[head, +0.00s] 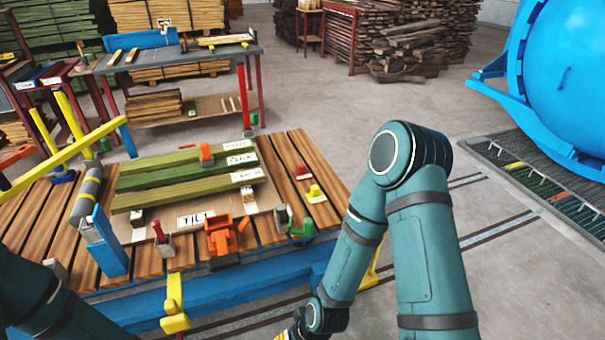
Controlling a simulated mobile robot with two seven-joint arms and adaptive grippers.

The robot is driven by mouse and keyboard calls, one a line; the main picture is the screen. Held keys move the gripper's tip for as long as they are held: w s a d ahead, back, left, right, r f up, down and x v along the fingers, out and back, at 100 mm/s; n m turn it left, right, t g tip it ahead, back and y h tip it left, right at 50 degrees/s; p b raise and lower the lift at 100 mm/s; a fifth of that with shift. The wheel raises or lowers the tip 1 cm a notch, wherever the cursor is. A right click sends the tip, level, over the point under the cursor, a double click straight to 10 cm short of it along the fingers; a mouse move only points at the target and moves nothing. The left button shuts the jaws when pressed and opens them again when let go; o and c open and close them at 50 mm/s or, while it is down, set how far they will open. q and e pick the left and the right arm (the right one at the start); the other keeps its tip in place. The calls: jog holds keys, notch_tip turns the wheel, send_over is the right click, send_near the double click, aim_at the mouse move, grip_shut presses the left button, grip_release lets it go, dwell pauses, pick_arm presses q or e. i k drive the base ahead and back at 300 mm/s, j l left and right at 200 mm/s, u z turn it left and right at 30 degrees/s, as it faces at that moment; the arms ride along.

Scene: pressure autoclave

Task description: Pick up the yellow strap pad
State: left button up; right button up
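A small yellow piece with a knob-like top (315,193), which looks like the yellow strap pad, sits on a white label on the right side of the slatted wooden table (330,215). A similar small red piece (302,172) sits just behind it. My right arm rises at the right of the table and bends down to the bottom edge, where its wrist leaves the picture. My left arm shows only as a dark link at the lower left. Neither gripper's fingers are in view, and nothing is seen touching the yellow piece.
Green boards (185,175) lie mid-table. An orange clamp-like device (226,240), a green-handled one (298,222) and a "TILT" label (196,219) are in front. A yellow bracket (174,303) hangs at the front edge.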

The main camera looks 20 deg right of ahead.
aim_at(316, 195)
jog(key=i+l, duration=0.1)
jog(key=l, duration=0.6)
jog(key=i+l, duration=0.15)
jog(key=l, duration=0.6)
jog(key=i+l, duration=0.1)
jog(key=l, duration=0.6)
jog(key=i+l+u, duration=0.1)
jog(key=l, duration=0.65)
jog(key=i+l, duration=0.25)
jog(key=l, duration=0.2)
jog(key=i+l, duration=0.3)
jog(key=l+u, duration=0.05)
jog(key=l, duration=0.05)
